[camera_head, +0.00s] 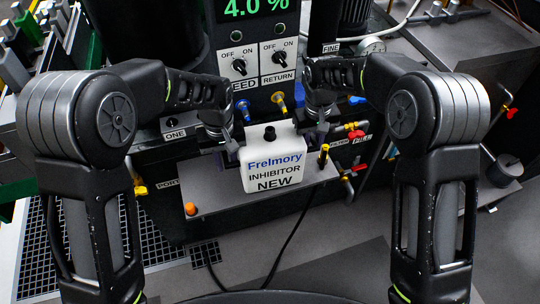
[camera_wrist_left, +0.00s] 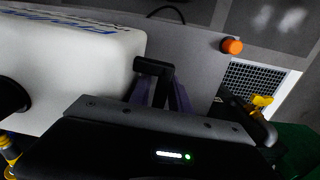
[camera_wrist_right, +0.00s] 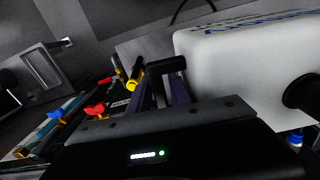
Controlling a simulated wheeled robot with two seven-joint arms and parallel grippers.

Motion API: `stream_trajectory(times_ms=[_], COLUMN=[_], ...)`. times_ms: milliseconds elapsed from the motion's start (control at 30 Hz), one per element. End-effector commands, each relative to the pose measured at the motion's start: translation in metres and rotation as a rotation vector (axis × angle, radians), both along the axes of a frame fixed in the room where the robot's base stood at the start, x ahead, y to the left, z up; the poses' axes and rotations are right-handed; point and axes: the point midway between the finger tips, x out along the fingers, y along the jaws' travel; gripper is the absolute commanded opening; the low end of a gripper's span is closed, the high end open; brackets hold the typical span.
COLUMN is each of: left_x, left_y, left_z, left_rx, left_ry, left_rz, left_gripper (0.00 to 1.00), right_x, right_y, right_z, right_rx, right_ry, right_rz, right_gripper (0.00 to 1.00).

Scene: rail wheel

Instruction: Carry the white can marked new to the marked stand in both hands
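The white can (camera_head: 275,170), marked "Frelmory INHIBITOR NEW", stands upright with a black cap between my two grippers, over a grey shelf (camera_head: 220,200). I cannot tell whether its base touches the shelf. My left gripper (camera_head: 230,152) is at the can's left side, its purple fingers closed around a black side handle (camera_wrist_left: 153,68). My right gripper (camera_head: 315,137) is at the right side, its fingers closed around the other black handle (camera_wrist_right: 168,64). The can's white body also shows in the left wrist view (camera_wrist_left: 70,80) and right wrist view (camera_wrist_right: 250,75). I cannot make out a marked stand.
Behind the can is a panel with FEED and RETURN knobs (camera_head: 280,57) and a green display (camera_head: 243,7). Red-handled valves (camera_head: 357,134) are at right. Dark cables hang below.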

Motion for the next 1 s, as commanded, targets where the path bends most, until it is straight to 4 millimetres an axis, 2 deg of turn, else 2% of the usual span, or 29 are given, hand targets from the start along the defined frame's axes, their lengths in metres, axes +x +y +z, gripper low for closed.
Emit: stream_trajectory(times_ms=[333, 633, 1000], left_x=[0.0000, 0.0000, 0.0001], left_y=[0.0001, 0.0000, 0.0001], left_z=[-0.0049, -0.0046, -0.0043], left_rx=[0.000, 0.000, 0.000], left_ry=[0.000, 0.000, 0.000], left_rz=[0.000, 0.000, 0.000], left_gripper=[0.24, 0.00, 0.00], right_x=[0.0000, 0.0001, 0.0001], right_y=[-0.0002, -0.0002, -0.0003], right_z=[-0.0049, -0.0047, -0.0044], right_rx=[0.000, 0.000, 0.000], right_ry=[0.000, 0.000, 0.000], right_rz=[-0.001, -0.001, -0.001], right_gripper=[0.24, 0.00, 0.00])
